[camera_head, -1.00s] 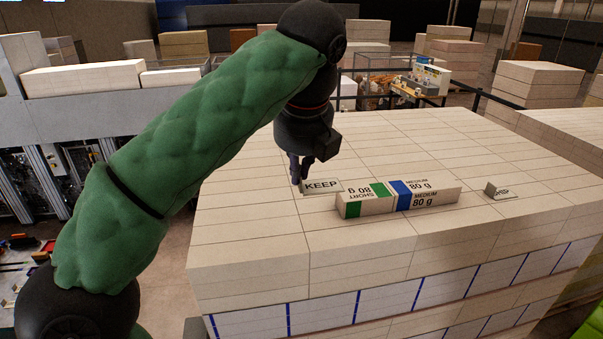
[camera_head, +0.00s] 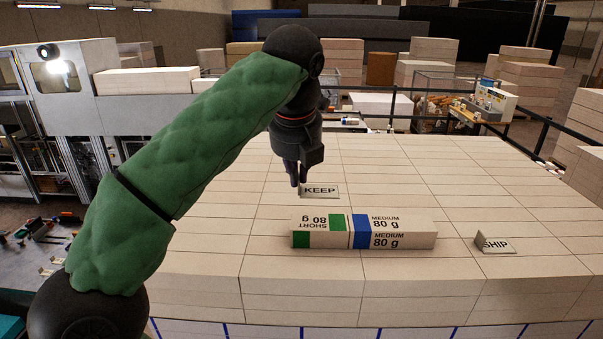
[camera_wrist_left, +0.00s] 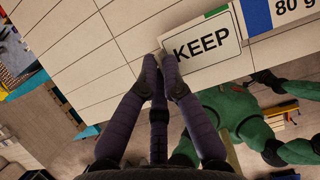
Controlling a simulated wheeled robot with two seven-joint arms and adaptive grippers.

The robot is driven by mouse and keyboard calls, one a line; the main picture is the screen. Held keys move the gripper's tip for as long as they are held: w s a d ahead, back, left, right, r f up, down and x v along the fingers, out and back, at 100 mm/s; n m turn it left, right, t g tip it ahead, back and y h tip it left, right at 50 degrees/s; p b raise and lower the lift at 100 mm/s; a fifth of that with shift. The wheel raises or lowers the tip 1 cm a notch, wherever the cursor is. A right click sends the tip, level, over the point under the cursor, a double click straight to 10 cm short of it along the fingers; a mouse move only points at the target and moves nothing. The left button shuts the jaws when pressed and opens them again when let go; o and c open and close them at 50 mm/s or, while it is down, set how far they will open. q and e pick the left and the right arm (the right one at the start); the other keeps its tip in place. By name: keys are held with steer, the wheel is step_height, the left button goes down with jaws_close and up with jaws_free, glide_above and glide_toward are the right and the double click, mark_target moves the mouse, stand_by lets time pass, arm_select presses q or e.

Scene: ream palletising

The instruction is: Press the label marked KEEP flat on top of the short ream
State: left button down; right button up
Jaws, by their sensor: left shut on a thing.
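The KEEP label (camera_head: 319,191) is a white card with a dark border. My left gripper (camera_head: 297,182) is shut on the card's left edge. In the left wrist view the fingertips (camera_wrist_left: 160,78) pinch a corner of the label (camera_wrist_left: 205,50). The short ream (camera_head: 311,239), white with a green band, lies on the stack. In the head view the label shows just above and behind it, apart from it in the picture. In the wrist view the label hides most of the short ream. Its height above the ream is hard to tell. My right gripper is not in view.
The medium ream (camera_head: 405,233), with a blue band, lies end to end with the short ream. A tilted SHIP label (camera_head: 495,244) stands to its right. The pale stack top (camera_head: 440,170) is otherwise clear. A black railing (camera_head: 545,130) runs behind at right.

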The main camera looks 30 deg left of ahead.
arm_select(q)
steer(key=shift+w+d, duration=0.1)
steer(key=shift+d, duration=0.05)
steer(key=shift+f, duration=0.25)
step_height(320, 180, down, 2)
steer(key=shift+b, duration=0.9)
steer(key=shift+f+b, duration=1.05)
steer(key=shift+f, duration=0.55)
steer(key=shift+p, duration=0.65)
steer(key=shift+f, duration=0.55)
steer(key=shift+f, duration=0.2)
stand_by(0.8)
